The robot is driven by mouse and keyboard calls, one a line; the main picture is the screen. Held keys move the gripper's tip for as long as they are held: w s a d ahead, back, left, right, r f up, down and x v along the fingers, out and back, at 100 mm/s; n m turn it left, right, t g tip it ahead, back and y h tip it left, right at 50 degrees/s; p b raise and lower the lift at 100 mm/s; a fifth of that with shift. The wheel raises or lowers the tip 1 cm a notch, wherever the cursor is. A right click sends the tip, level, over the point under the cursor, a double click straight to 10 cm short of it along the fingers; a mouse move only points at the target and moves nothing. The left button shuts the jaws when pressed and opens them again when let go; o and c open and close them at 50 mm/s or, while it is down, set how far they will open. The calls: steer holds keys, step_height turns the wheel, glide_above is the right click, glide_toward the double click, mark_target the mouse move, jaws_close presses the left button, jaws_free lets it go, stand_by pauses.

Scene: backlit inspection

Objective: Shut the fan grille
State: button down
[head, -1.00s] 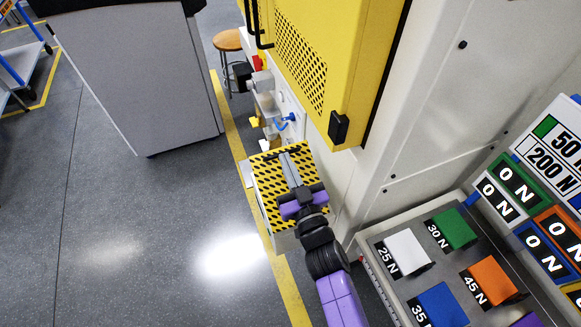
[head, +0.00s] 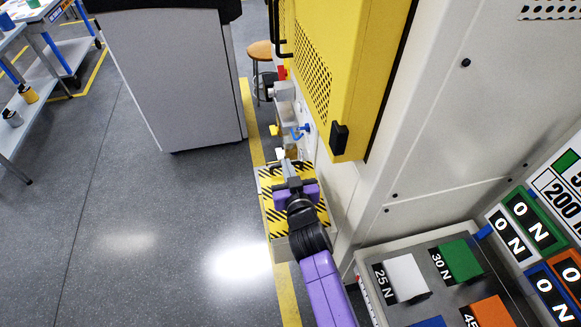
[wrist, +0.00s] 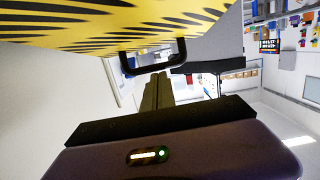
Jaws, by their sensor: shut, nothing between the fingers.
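A yellow panel with slanted black marks (head: 277,221), which I take for the fan grille, sticks out low beside the white cabinet in the head view. It also fills the top of the wrist view (wrist: 90,32), with a black bar handle (wrist: 153,60) at its edge. My gripper (head: 287,165) is shut and empty, with the panel behind it in the head view. In the wrist view its fingers (wrist: 158,84) point toward the handle and appear just below it. I cannot tell whether they touch it. My gripper hides part of the panel.
A yellow perforated door (head: 318,70) with black handles is on the white cabinet (head: 440,120) above. A bench with coloured weight blocks (head: 405,277) is at lower right. A grey cabinet (head: 175,80) and a stool (head: 260,52) stand behind.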

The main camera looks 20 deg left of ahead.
steer(key=shift+w+a+f+b, duration=0.15)
steer(key=shift+w+f+b, duration=0.15)
steer(key=shift+f+b, duration=0.35)
steer(key=shift+w+a+f+b, duration=0.2)
steer(key=shift+w+f+b, duration=0.1)
steer(key=shift+f+b, duration=0.45)
steer(key=shift+r, duration=0.2)
steer(key=shift+r+p, duration=0.3)
steer(key=shift+r, duration=0.05)
steer(key=r+p, duration=0.2)
steer(key=r, duration=0.1)
steer(key=shift+s+d, duration=0.1)
steer(key=shift+s, duration=0.1)
steer(key=s+d+r, duration=0.4)
steer(key=s+r, duration=0.1)
steer(key=s, duration=0.2)
steer(key=shift+s+d+r, duration=0.15)
steer(key=shift+d+r, duration=0.05)
steer(key=shift+d, duration=0.2)
